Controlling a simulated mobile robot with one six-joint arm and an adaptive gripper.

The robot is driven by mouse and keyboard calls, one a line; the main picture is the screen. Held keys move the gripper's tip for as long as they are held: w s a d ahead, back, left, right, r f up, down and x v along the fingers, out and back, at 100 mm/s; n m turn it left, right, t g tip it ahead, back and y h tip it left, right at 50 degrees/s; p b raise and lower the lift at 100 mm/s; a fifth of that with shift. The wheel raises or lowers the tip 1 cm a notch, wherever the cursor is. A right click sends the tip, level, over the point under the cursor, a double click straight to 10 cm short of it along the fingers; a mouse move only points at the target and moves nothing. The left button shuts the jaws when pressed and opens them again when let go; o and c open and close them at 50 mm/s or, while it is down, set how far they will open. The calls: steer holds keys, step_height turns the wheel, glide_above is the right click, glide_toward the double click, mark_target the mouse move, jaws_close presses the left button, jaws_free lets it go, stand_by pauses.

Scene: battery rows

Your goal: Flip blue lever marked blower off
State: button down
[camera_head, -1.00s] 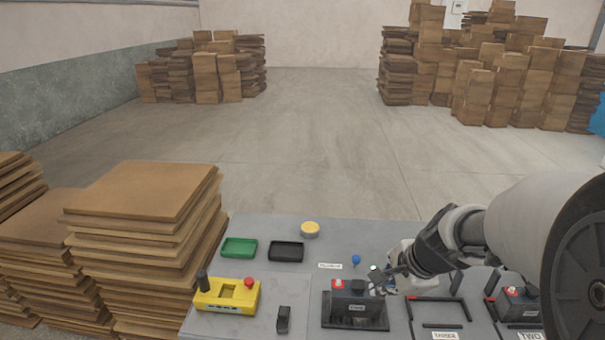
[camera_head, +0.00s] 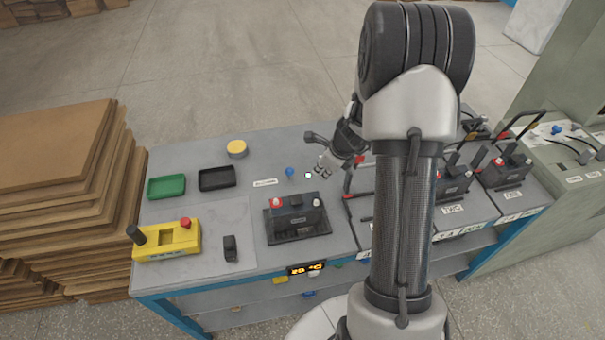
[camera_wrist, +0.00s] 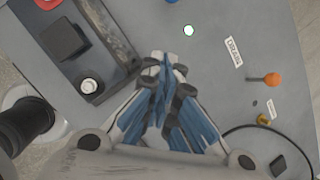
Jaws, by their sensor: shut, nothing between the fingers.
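The blue-knobbed lever (camera_head: 290,172) stands on the grey bench, behind the dark battery. A small white label (camera_head: 265,182) lies left of it, its text too blurred to read. In the wrist view only a sliver of blue knob (camera_wrist: 172,1) shows at the top edge. My gripper (camera_head: 322,171) is just right of the blue knob, apart from it. Its fingers (camera_wrist: 165,62) are closed together and empty in the wrist view. A small white round spot (camera_head: 308,175) lies between gripper and knob.
The battery (camera_head: 297,217) with red and white terminals sits in front of the lever. An orange-knobbed lever (camera_wrist: 272,79) with labels is on the bench in the wrist view. Green (camera_head: 167,187) and black (camera_head: 217,178) trays and a yellow box (camera_head: 166,240) stand left.

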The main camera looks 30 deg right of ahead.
mark_target(289, 174)
steer(key=b+x, duration=0.4)
steer(key=x, duration=0.6)
steer(key=shift+f, duration=0.15)
steer(key=shift+w+a+r+p, duration=0.15)
steer(key=shift+w+a, duration=0.15)
steer(key=shift+w, duration=0.25)
steer(key=shift+w+a+r+p, duration=0.2)
steer(key=shift+w+a, duration=0.1)
steer(key=shift+w, duration=0.3)
steer(key=shift+w+a, duration=0.4)
steer(key=shift+w, duration=0.2)
steer(key=shift+r+p, duration=0.35)
steer(key=shift+p, duration=0.55)
